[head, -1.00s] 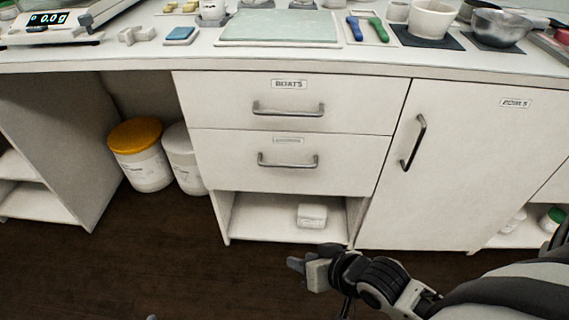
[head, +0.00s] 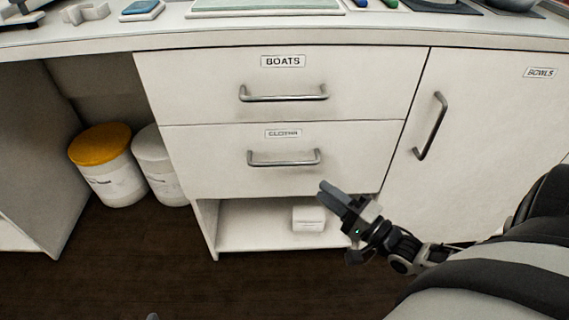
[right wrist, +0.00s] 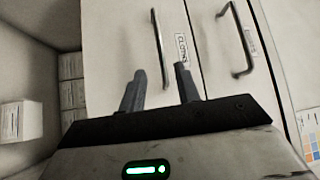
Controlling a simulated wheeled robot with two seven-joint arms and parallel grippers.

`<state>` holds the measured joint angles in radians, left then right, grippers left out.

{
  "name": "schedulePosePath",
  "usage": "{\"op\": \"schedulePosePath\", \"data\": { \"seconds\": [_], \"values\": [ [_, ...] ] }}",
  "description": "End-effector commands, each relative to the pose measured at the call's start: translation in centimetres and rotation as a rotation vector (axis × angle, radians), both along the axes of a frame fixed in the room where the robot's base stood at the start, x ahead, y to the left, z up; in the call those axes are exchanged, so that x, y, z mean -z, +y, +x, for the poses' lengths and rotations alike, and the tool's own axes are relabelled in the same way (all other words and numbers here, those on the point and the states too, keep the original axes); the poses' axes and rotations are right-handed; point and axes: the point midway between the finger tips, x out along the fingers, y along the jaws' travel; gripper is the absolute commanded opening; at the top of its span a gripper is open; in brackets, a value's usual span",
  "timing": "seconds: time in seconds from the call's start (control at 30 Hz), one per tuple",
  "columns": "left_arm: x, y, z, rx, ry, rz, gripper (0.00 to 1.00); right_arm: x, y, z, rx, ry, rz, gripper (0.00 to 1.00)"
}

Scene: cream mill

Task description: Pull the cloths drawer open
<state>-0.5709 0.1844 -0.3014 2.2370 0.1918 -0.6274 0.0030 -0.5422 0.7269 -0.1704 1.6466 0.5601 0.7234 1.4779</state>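The cloths drawer (head: 220,174) is the lower of two white drawers and is shut flush in the cabinet. Its label reads roughly "CLOTHS" and its horizontal metal bar handle (head: 284,160) sits below the label.
The boats drawer (head: 200,97) above is shut, with its own bar handle (head: 284,95). The bowls door (head: 480,125) at right is shut. An open shelf with a white box (head: 308,218) lies below. Tubs, one yellow-lidded (head: 100,145), stand at left.

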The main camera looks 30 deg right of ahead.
Motion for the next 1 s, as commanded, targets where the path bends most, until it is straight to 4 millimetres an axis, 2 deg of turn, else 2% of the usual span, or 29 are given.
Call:
{"op": "schedulePosePath", "data": {
  "seconds": [0.03,0.3,0.5,0.7,1.0],
  "values": [
    [0.1,-0.1,0.0,0.002,-0.009,-0.003,0.36,-0.1,0.3,1.2,0.0,-0.007,0.002,0.32],
    [-0.6,-0.3,0.2,0.004,-0.062,-0.026,0.36,-0.9,1.8,7.0,0.0,-0.006,0.001,0.32],
    [-1.1,-0.5,0.3,0.004,-0.096,-0.042,0.36,-1.3,2.6,10.3,0.0,-0.003,-0.001,0.32],
    [-1.6,-0.6,0.4,0.002,-0.12,-0.055,0.36,-1.6,3.0,11.9,0.0,0.0,-0.002,0.32],
    [-2.1,-0.8,0.3,0.009,-0.129,-0.059,0.36,-1.7,3.1,12.2,0.0,0.002,-0.003,0.32]
  ]
}}
